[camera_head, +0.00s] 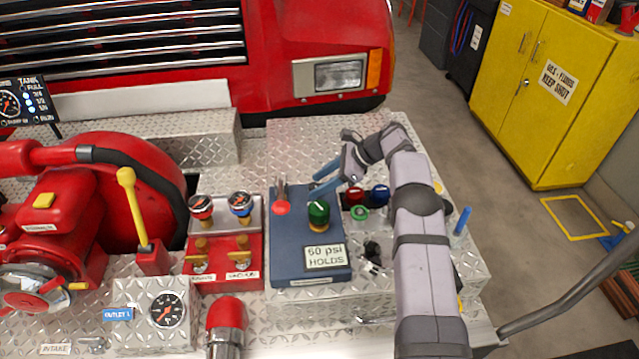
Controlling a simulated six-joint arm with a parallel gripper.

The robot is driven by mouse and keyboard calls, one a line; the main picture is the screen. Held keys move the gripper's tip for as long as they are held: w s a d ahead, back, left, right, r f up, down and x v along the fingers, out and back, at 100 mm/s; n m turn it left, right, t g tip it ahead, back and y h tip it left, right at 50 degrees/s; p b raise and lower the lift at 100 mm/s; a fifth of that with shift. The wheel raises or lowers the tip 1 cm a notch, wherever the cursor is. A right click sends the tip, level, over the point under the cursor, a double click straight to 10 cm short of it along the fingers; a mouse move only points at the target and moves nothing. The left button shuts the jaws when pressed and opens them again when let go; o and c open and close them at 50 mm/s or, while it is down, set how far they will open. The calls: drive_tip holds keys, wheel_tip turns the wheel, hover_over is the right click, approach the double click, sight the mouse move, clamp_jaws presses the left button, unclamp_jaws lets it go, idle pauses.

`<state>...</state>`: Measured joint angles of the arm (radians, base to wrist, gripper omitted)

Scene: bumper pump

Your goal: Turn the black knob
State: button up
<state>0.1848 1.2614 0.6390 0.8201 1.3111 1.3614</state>
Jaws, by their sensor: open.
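My gripper (324,179) reaches in from the right over the diamond-plate deck. Its two blue fingertips are apart and empty, pointing left above the upper right part of the blue panel (296,252). A small black object (372,251) lies or stands on the deck right of the panel, below and to the right of my fingers. It is too small to tell whether it is the black knob. The panel itself carries a green knob (318,213) and a red-tipped lever (281,206), both close to my fingers.
A red gauge block (224,270) is left of the panel. A blue peg (462,220) stands right of my arm. The red truck front (318,40) rises behind.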

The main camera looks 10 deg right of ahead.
drive_tip(key=shift+b+v, duration=1.1)
drive_tip(key=shift+v, duration=2.4)
drive_tip(key=shift+s+a+f+n+h, duration=0.1)
drive_tip(key=shift+a+f+n+h, duration=0.05)
drive_tip(key=shift+a+n+h, duration=0.3)
drive_tip(key=a+n+h+p, duration=0.1)
drive_tip(key=n, duration=0.1)
drive_tip(key=s+a+n+h+p, duration=0.1)
drive_tip(key=n+h, duration=0.1)
drive_tip(key=n, duration=0.1)
drive_tip(key=a+f+n+h+p, duration=0.1)
drive_tip(key=n+h, duration=0.1)
drive_tip(key=shift+s+n+h, duration=0.25)
drive_tip(key=shift+n, duration=0.1)
drive_tip(key=a+r+n+t+h+p, duration=0.2)
drive_tip(key=a+r+n+h, duration=0.1)
drive_tip(key=n, duration=0.6)
drive_tip(key=shift+p+x, duration=1.6)
drive_tip(key=shift+x, duration=1.8)
